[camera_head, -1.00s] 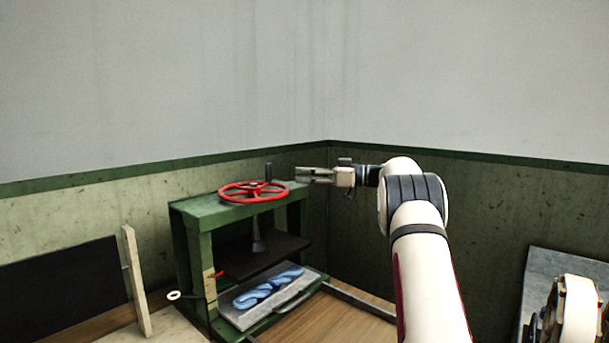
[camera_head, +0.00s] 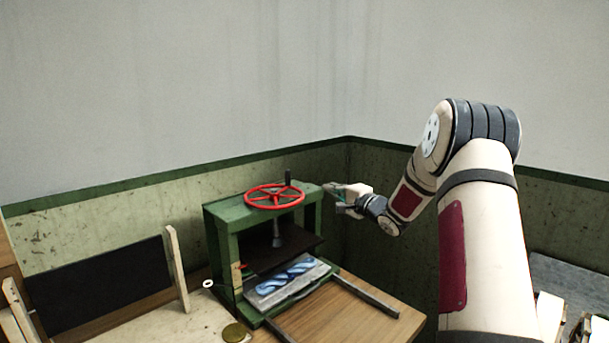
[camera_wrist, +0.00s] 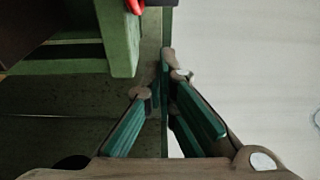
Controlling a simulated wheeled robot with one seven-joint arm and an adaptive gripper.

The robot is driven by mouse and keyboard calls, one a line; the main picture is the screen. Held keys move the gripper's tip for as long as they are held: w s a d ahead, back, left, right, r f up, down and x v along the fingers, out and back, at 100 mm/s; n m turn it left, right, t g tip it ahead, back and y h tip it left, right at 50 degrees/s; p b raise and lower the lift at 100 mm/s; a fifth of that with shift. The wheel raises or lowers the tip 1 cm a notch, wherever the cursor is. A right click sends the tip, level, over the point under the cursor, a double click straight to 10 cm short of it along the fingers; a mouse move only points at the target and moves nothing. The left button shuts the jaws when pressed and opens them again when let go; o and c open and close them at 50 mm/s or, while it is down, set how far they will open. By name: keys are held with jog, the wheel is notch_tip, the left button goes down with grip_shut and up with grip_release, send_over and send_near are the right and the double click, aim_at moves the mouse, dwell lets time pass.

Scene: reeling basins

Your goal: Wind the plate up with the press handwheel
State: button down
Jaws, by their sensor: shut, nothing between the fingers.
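The press is a green frame (camera_head: 226,215) with a red handwheel (camera_head: 274,197) flat on top. A dark upright knob (camera_head: 288,178) stands on the wheel's far rim. A screw (camera_head: 277,236) runs down from the wheel to the dark plate (camera_head: 270,256), which hangs above a tray (camera_head: 291,292) holding blue twisted skeins (camera_head: 285,276). My gripper (camera_head: 330,187) is shut and empty, just right of the press top and apart from the wheel. In the wrist view, my fingers (camera_wrist: 163,75) converge beside a green press post (camera_wrist: 122,40); a bit of red shows at the top.
Two rails (camera_head: 366,298) extend from the press over the wooden table. A dark board (camera_head: 100,280) with a pale wooden post (camera_head: 176,270) stands left. A white ring (camera_head: 208,284) and a brass disc (camera_head: 234,333) lie near the press. Green-trimmed walls meet close behind.

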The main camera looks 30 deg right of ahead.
jog(key=w, duration=0.6)
jog(key=w+a, duration=0.1)
jog(key=w, duration=0.3)
jog(key=shift+w, duration=0.1)
jog(key=shift+w+a, duration=0.65)
jog(key=shift+a, duration=0.35)
jog(key=shift+w+a, duration=0.45)
jog(key=shift+w+f+b, duration=0.15)
jog(key=shift+w+b, duration=0.4)
jog(key=shift+w, duration=0.1)
jog(key=shift+w+a+n+y+b, duration=0.2)
jog(key=shift+w+n+y+b, duration=0.25)
jog(key=shift+y, duration=0.35)
jog(key=shift+s, duration=0.15)
